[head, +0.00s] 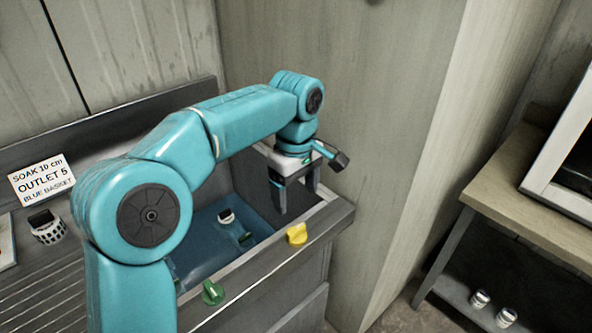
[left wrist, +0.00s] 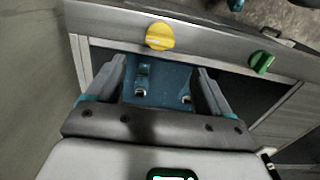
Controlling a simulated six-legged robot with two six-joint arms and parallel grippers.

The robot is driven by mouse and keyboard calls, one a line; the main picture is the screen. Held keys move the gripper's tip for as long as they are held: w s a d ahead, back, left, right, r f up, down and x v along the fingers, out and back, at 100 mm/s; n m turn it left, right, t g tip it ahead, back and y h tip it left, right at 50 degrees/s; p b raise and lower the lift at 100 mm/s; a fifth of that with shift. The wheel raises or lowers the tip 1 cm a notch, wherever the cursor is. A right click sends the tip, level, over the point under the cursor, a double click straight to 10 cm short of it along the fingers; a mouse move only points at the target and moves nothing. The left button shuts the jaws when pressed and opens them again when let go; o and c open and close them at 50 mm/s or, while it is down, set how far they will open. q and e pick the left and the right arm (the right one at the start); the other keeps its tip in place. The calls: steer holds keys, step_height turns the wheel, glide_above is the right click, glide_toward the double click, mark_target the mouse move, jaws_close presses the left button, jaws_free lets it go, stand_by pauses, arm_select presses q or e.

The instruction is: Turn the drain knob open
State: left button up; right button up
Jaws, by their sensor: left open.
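A yellow knob (head: 297,234) and a green knob (head: 213,292) sit on the front rim of the sink (head: 262,262). Which one is the drain knob cannot be told from any label. My left gripper (head: 296,200) is open and empty, pointing down over the right end of the sink, behind and above the yellow knob and apart from it. In the left wrist view, the yellow knob (left wrist: 160,36) lies just beyond the open fingers (left wrist: 160,68), and the green knob (left wrist: 262,62) is farther right. My right gripper is not in view.
Blue water (head: 205,240) in the sink holds small objects, one white with a dark top (head: 226,216). A sign (head: 41,180) reads "SOAK 10 cm OUTLET 5 BLUE BASKET". A white perforated cup (head: 47,229) stands left. A wall panel (head: 335,100) rises close behind the gripper.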

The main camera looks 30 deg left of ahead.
arm_select(q)
step_height(320, 180, up, 5)
steer(key=shift+f+p, duration=0.1)
steer(key=shift+p, duration=0.25)
steer(key=shift+s, duration=0.1)
stand_by(0.3)
